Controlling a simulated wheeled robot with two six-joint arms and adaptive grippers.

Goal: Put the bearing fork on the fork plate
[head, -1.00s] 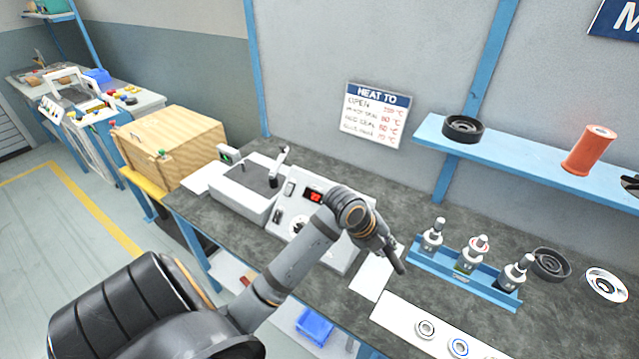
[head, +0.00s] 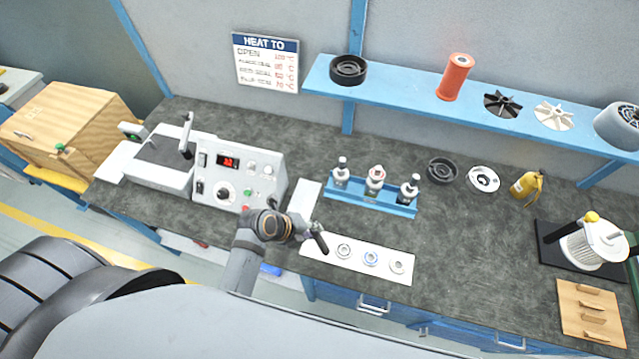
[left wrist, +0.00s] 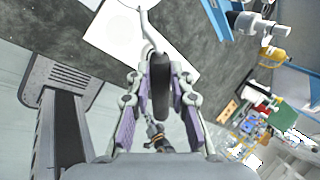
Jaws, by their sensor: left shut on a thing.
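My left gripper (head: 314,233) is shut on the bearing fork. The fork's dark handle (left wrist: 160,78) sits between the fingers in the left wrist view, and its thin grey metal end (left wrist: 148,28) reaches toward the top edge. In the head view the handle (head: 320,242) shows as a small dark bar. The gripper is over the bench's front edge, beside a plain white plate (head: 304,199), which appears to be the fork plate. The fork looks raised; its exact height is unclear. My right gripper is not in view.
A white strip (head: 323,254) with several bearing rings lies to the right. A blue rack (head: 342,193) with bottle-like parts stands behind. The heater's control box (head: 245,185) is close on the left. A blue shelf (head: 400,98) runs along the wall.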

